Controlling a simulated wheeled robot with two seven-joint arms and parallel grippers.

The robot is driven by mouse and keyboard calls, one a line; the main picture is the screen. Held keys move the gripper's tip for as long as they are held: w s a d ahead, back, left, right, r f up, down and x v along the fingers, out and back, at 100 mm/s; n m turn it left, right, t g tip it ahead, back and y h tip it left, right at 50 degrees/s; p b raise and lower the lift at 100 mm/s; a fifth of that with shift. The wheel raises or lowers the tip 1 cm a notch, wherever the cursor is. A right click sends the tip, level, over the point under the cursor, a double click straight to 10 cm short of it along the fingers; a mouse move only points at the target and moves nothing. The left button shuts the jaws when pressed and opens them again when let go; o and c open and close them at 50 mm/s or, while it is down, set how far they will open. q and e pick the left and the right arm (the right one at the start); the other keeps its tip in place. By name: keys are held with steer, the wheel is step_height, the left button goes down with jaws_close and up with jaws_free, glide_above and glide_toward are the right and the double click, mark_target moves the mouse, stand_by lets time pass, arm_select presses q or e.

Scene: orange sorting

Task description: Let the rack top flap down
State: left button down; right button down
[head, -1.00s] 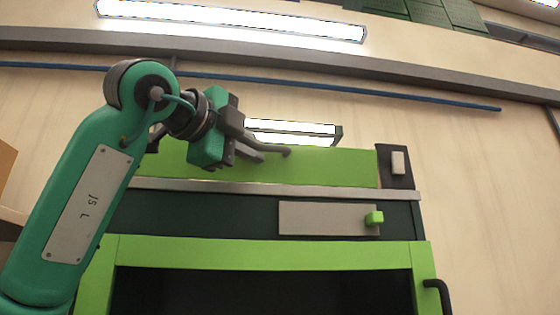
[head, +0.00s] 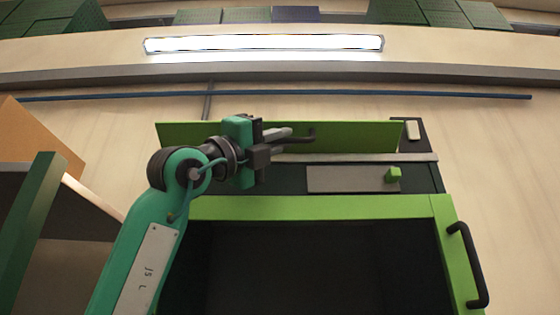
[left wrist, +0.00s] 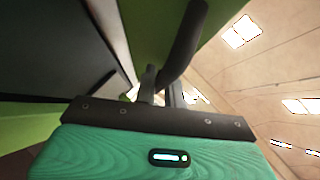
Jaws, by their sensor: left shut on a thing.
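The rack top flap (head: 220,134) is a long green panel along the top of the rack (head: 300,207), above a pale metal rail. A dark bent handle (head: 309,135) stands out from the flap. My left gripper (head: 284,143) reaches across the flap's front and is shut on this handle. In the left wrist view, the dark handle (left wrist: 187,38) runs up from between the fingers, with the green flap (left wrist: 145,22) behind it. The fingertips are partly hidden there. My right gripper is not in view.
Below the rail are a grey plate (head: 345,179) and a small green knob (head: 393,174). The rack's green frame surrounds a dark opening, with a black handle (head: 467,265) at right. A dark green post (head: 30,225) and a brown panel (head: 45,150) stand at left.

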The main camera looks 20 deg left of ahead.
arm_select(q)
steer(key=shift+w+a+f+m+g+h, duration=0.1)
steer(key=shift+f+m+g+h, duration=0.3)
steer(key=shift+m+h, duration=0.5)
steer(key=shift+f+m+g+h+b, duration=0.15)
steer(key=shift+m+g+h+b, duration=0.45)
steer(key=shift+m, duration=0.6)
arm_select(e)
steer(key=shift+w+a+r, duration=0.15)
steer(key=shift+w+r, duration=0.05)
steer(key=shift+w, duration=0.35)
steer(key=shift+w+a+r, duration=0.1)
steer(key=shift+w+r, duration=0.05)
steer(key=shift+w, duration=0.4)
arm_select(q)
steer(key=c, duration=1.8)
jaws_free()
steer(key=shift+o, duration=0.2)
steer(key=shift+a, duration=0.25)
steer(key=shift+f, duration=0.1)
